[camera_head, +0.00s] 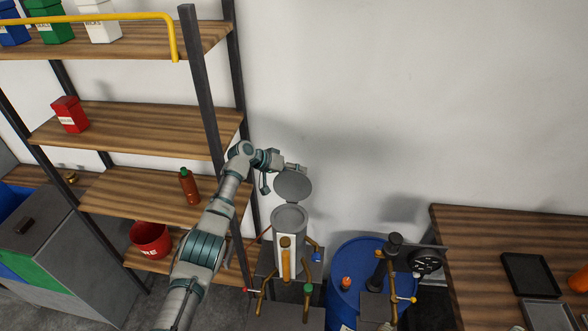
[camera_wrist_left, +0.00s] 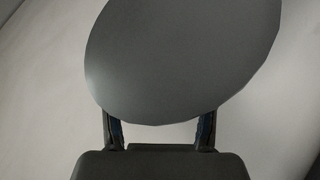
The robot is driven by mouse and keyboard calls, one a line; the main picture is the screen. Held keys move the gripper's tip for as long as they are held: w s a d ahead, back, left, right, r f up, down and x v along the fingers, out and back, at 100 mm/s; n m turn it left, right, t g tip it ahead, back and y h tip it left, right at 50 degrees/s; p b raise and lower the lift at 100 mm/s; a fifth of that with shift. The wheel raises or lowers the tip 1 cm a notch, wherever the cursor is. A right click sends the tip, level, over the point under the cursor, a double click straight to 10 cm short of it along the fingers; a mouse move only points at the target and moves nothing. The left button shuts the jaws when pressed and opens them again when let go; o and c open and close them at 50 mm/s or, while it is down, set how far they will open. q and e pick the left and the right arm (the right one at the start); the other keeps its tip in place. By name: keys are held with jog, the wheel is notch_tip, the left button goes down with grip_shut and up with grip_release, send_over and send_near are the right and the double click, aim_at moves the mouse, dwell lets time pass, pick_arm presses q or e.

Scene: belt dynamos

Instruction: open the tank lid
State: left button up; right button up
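The tank (camera_head: 290,219) is a grey upright cylinder with a pale front, brown pipes and small valves, near the wall. Its round grey lid (camera_head: 293,186) stands tilted up above the tank's back rim, and the tank's top shows uncovered. My left gripper (camera_head: 293,168) is at the lid's upper edge, behind it. In the left wrist view the lid (camera_wrist_left: 185,60) fills the upper middle and hides the fingertips. The two fingers of the left gripper (camera_wrist_left: 160,125) stand wide apart; whether they touch the lid I cannot tell. My right gripper is not in view.
A wooden shelf rack (camera_head: 140,130) stands at the left, with a brown bottle (camera_head: 189,186) and a red bucket (camera_head: 150,239). A blue barrel (camera_head: 345,262) stands right of the tank. A wooden table (camera_head: 480,240) is at the right. The wall behind is bare.

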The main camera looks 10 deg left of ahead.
pick_arm(q)
jog(key=shift+w+f, duration=0.1)
notch_tip(320, 180, up, 10)
jog(key=shift+w, duration=0.15)
dwell(0.5)
